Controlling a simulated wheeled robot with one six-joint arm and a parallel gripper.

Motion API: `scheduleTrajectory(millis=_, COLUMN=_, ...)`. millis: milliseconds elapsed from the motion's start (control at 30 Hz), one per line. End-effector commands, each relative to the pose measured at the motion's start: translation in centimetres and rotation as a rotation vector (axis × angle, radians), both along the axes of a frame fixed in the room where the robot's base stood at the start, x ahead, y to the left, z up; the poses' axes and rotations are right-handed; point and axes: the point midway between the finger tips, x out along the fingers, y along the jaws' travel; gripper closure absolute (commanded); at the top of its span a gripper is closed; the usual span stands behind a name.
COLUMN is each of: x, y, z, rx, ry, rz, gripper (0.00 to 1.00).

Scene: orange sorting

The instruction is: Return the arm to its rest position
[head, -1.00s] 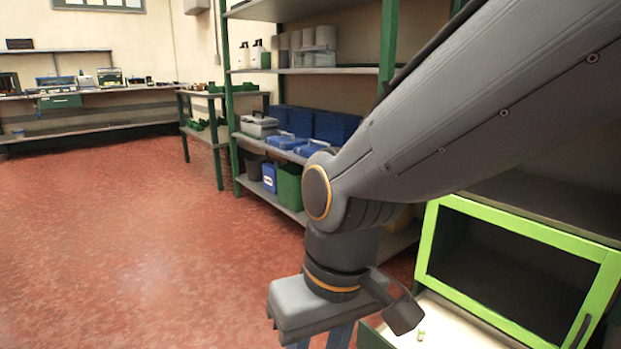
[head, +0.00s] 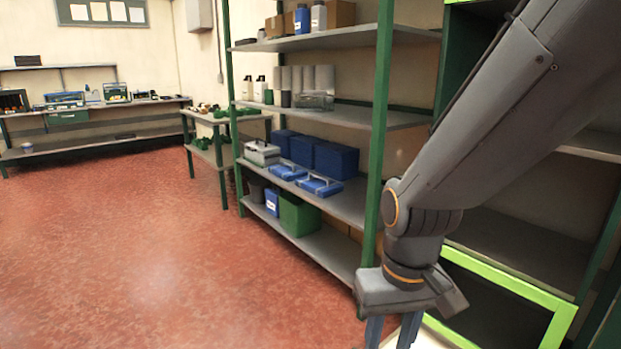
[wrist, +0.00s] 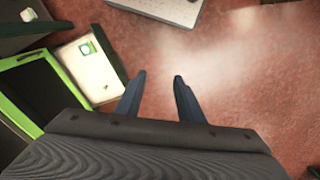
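My gripper (wrist: 158,78) points down over the red floor in the wrist view. Its two blue-grey fingers are spread apart with only floor between them, so it is open and empty. In the head view my gripper (head: 392,332) hangs at the lower right, its fingertips cut off by the bottom edge. The arm reaches in from the upper right and bends down at the wrist.
A green-framed unit (head: 505,300) stands close to the right of my gripper; it also shows in the wrist view (wrist: 35,90), beside a pale surface (wrist: 88,68). A metal shelf (head: 345,205) holds blue boxes (head: 335,160). The floor (head: 150,250) at left is clear.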

Motion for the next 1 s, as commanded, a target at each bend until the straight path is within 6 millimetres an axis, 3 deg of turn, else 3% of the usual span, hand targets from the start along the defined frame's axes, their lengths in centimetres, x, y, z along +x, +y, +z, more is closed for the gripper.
scheduleTrajectory(millis=33, x=-0.4, y=-0.9, z=1.8, rx=-0.004, ry=0.004, rz=-0.022, gripper=0.65)
scheduleTrajectory(millis=100, x=-0.6, y=-1.9, z=3.1, rx=-0.01, ry=0.007, rz=-0.047, gripper=0.65)
scheduleTrajectory(millis=400, x=-1.7, y=-5.7, z=7.4, rx=-0.028, ry=0.02, rz=-0.136, gripper=0.65)
scheduleTrajectory(millis=600, x=-2.0, y=-6.8, z=8.1, rx=-0.033, ry=0.024, rz=-0.158, gripper=0.65)
scheduleTrajectory(millis=1000, x=-2.0, y=-6.9, z=8.1, rx=-0.033, ry=0.025, rz=-0.159, gripper=0.65)
